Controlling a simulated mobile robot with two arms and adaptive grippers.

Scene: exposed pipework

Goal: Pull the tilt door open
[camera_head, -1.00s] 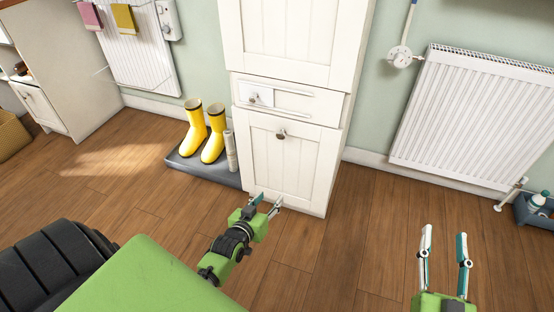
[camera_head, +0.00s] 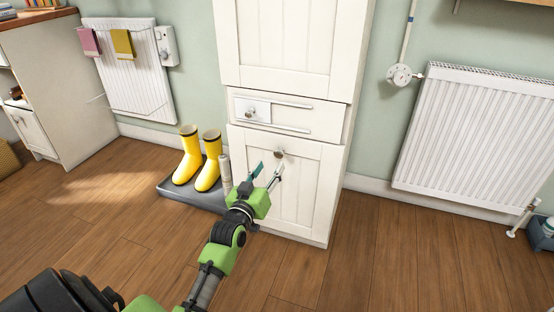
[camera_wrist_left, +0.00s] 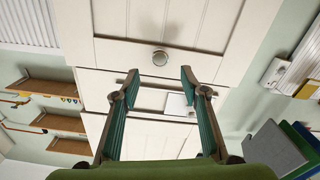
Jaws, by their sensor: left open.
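The tilt door (camera_head: 310,195) is the white panelled lower front of the tall cabinet, and it looks closed. Its round metal knob (camera_head: 279,153) sits near the door's top edge. My left gripper (camera_head: 267,171) is open and empty in front of the door, just below the knob in the head view. In the left wrist view the knob (camera_wrist_left: 160,57) appears between and beyond the two open fingertips (camera_wrist_left: 160,76), with nothing between the fingers. The knob looks untouched. My right gripper is out of view.
Above the tilt door is a drawer front (camera_head: 300,117) with a white plate and small knob (camera_head: 251,113). Yellow boots (camera_head: 198,160) stand on a dark tray (camera_head: 198,198) at the left. A radiator (camera_head: 475,138) is on the right wall. The floor in front is clear.

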